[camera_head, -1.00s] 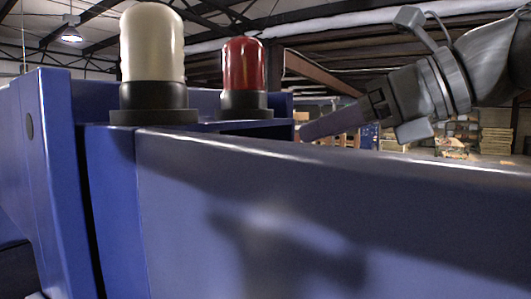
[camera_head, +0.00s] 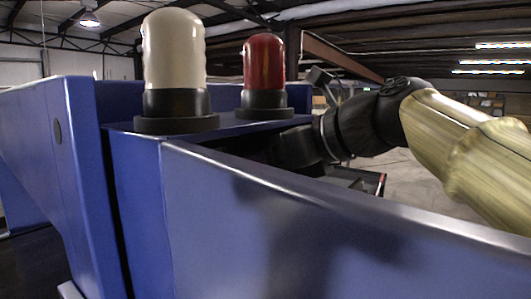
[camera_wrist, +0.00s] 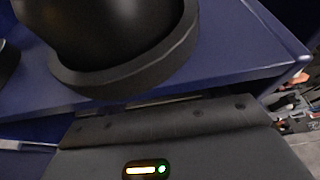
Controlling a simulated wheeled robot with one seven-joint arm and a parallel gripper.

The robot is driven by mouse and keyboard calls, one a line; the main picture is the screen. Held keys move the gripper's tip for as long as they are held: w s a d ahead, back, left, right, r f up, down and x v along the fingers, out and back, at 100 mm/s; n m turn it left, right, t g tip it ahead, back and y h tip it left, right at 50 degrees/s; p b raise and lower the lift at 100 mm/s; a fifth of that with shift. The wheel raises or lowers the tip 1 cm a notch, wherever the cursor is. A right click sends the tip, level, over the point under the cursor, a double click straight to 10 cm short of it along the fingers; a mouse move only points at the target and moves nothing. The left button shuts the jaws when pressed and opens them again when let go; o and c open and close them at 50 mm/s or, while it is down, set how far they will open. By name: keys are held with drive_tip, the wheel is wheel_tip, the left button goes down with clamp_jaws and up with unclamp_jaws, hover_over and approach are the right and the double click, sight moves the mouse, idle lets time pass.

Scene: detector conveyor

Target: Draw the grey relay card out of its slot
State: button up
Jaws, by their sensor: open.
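I cannot pick out the grey relay card or its slot in either view. My gripper (camera_head: 296,147) shows in the head view as a dark shape just right of and below the red beacon (camera_head: 264,72). It points left, and its fingertips are hidden behind the blue housing wall (camera_head: 300,215). In the wrist view, a dark grey panel (camera_wrist: 180,128) with bolt heads and a lit indicator (camera_wrist: 146,169) fills the bottom. I cannot tell whether that panel belongs to the machine. No fingers can be made out there.
A cream beacon (camera_head: 173,55) stands left of the red one on the blue housing. In the wrist view, a black round base (camera_wrist: 125,60) sits close on a blue shelf (camera_wrist: 235,62). A dark tray-like part (camera_head: 362,180) lies beyond the wall. Open floor shows at right.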

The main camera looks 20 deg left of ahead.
drive_tip(key=shift+x, duration=0.8)
drive_tip(key=c, duration=1.1)
drive_tip(key=s+d+b, duration=0.1)
drive_tip(key=s+d, duration=0.1)
drive_tip(key=d, duration=0.5)
drive_tip(key=shift+s+d, duration=0.15)
drive_tip(key=shift+d, duration=0.25)
